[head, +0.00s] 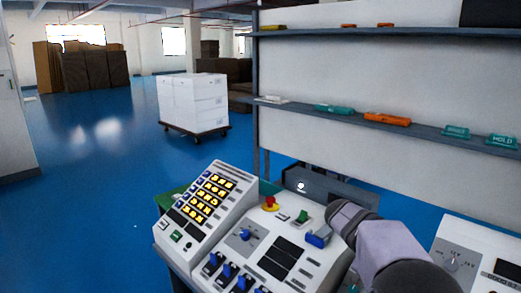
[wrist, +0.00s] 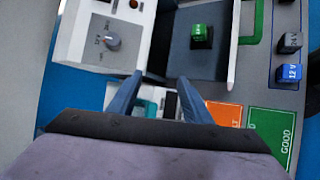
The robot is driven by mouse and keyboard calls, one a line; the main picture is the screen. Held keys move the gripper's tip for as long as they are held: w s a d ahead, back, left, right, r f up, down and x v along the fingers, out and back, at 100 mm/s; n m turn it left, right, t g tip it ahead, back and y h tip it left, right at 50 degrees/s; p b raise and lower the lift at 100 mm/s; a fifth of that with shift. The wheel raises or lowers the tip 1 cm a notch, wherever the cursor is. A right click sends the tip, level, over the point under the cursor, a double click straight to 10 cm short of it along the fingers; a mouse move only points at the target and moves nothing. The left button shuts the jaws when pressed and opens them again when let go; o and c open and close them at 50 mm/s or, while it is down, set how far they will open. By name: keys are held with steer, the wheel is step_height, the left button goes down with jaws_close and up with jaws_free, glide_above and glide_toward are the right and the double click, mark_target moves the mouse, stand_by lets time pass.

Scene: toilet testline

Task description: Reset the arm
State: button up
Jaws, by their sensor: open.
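My gripper (wrist: 160,82) shows in the wrist view with two blue-grey fingers spread apart. It is open, and nothing is held between the fingers. A white panel with a grey knob (wrist: 113,41) lies beyond the left finger. A dark recess (wrist: 180,60) lies beyond the fingertips, with a small green block (wrist: 202,33) in it. In the head view my arm reaches in from the lower right, over the right side of a control console (head: 232,235). I cannot clearly make out the fingers there.
The console carries lit yellow buttons (head: 208,200), a red knob (head: 270,202) and blue switches (head: 228,271). Another panel (head: 470,255) stands at right. Shelves (head: 340,115) hang behind. An orange label (wrist: 226,114), a green label (wrist: 271,133) and a blue block (wrist: 290,74) lie right of the fingers.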

steer(key=s+a+r+m+y+p, duration=0.3)
steer(key=s+a+m+y+p, duration=0.1)
steer(key=s+a+p, duration=0.55)
steer(key=s+a+r+m+y+p, duration=0.3)
steer(key=s+a+y+p, duration=0.2)
steer(key=s+a+p, duration=0.5)
steer(key=s+a+f+y+b, duration=0.1)
steer(key=a+f+b, duration=0.3)
steer(key=f+b, duration=1.25)
steer(key=a+f+n+y+b, duration=0.1)
steer(key=a+f+b, duration=0.2)
steer(key=f+b, duration=1.3)
steer(key=s+a+f+y+b, duration=0.1)
steer(key=a+f+b, duration=0.3)
steer(key=f+b, duration=1.25)
steer(key=d+f+h+b, duration=0.1)
steer(key=d+f+b, duration=0.2)
steer(key=f+b, duration=0.4)
steer(key=d+f+m+h+b, duration=0.1)
steer(key=d+f+b, duration=0.2)
steer(key=f+b, duration=0.5)
steer(key=d+f+h+b, duration=0.1)
steer(key=d+f+b, duration=0.3)
steer(key=f+b, duration=0.3)
steer(key=shift+w+f+b, duration=0.25)
steer(key=shift+w+b, duration=0.15)
steer(key=shift+b, duration=0.35)
